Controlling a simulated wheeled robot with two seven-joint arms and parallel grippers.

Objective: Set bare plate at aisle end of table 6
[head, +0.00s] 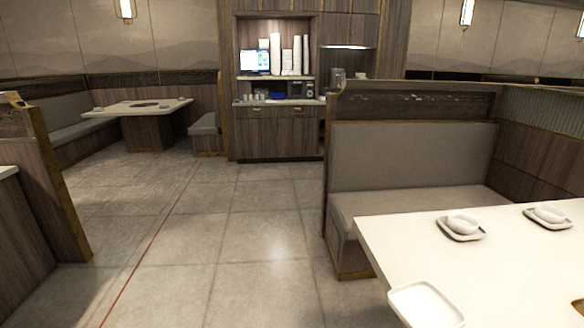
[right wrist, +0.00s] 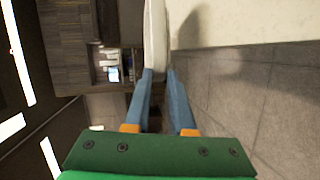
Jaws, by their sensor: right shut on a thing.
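A bare white squarish plate (head: 426,306) shows at the bottom of the head view, over the near left corner of the white table (head: 400,240). In the right wrist view the plate (right wrist: 155,45) is seen edge-on, between the blue fingers of my right gripper (right wrist: 158,75). The right gripper is shut on its rim. A dark shadow falls on the pale tabletop (right wrist: 235,20) beside the plate. Whether the plate touches the table cannot be told. My left gripper is in neither view.
Two small plates with white bowls (head: 462,224) (head: 549,215) stand farther back on the table. A padded bench (head: 410,165) lies behind it. The tiled aisle (head: 225,235) to the left is clear. A service cabinet (head: 277,130) and another table (head: 140,107) stand farther off.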

